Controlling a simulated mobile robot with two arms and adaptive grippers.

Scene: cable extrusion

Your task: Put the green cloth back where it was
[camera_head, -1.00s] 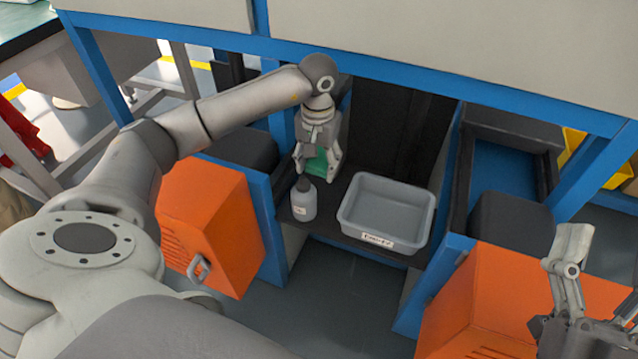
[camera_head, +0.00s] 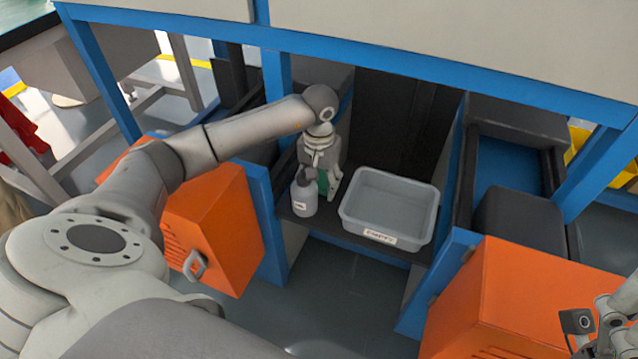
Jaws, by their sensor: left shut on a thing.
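The green cloth (camera_head: 323,182) shows as a small green patch between the fingers of my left gripper (camera_head: 322,190). The gripper is shut on it, low over the dark shelf, just behind and right of a white bottle. Most of the cloth is hidden by the fingers and the bottle. I cannot tell whether the cloth touches the shelf. My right gripper (camera_head: 592,335) is at the lower right corner, partly cut off, and its finger opening is not clear.
The white bottle (camera_head: 304,199) with a grey top stands at the shelf's left front. A grey labelled bin (camera_head: 390,208) stands to its right on the shelf (camera_head: 330,228). Orange boxes (camera_head: 212,225) and blue posts (camera_head: 266,225) flank the opening.

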